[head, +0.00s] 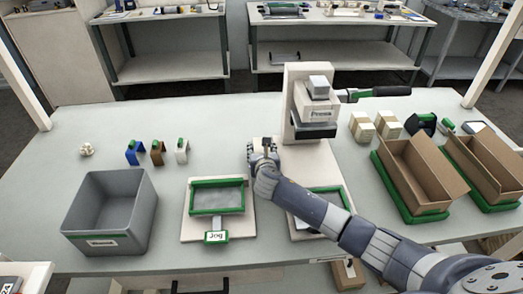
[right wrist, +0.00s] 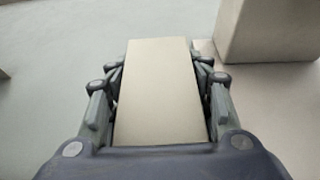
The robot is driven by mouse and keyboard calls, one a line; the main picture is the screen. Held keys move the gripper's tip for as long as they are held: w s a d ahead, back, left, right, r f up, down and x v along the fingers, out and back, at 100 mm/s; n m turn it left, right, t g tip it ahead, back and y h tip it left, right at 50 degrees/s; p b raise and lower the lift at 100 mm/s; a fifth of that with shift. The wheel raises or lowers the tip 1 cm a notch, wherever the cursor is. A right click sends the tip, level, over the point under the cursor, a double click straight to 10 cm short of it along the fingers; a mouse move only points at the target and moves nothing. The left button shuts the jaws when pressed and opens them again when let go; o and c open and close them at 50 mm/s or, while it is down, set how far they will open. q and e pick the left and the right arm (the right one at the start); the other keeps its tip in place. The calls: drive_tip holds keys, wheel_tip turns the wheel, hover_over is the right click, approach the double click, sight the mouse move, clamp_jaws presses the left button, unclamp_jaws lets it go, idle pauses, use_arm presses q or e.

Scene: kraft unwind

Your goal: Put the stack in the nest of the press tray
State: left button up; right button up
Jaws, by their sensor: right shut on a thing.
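My right gripper (head: 264,150) reaches over the middle of the table, left of the press (head: 309,122). In the right wrist view its fingers (right wrist: 160,85) are shut on both sides of a flat pale beige piece, likely the stack (right wrist: 160,95). In the head view the stack is mostly hidden by the hand. A green-framed tray (head: 341,196) on a pale board in front of the press, likely the press tray, is partly covered by my right forearm. Its nest is only partly visible. My left gripper is out of view.
A green-framed tray labelled Jog (head: 216,237) lies left of the hand. A grey bin (head: 110,215) stands further left. Two open cardboard boxes (head: 409,172) in green frames stand at the right. Pale blocks (head: 362,127) sit beside the press lever (head: 378,92).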

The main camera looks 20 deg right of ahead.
drive_tip(key=shift+f, duration=0.1)
drive_tip(key=o, duration=0.9)
drive_tip(key=shift+c, duration=0.2)
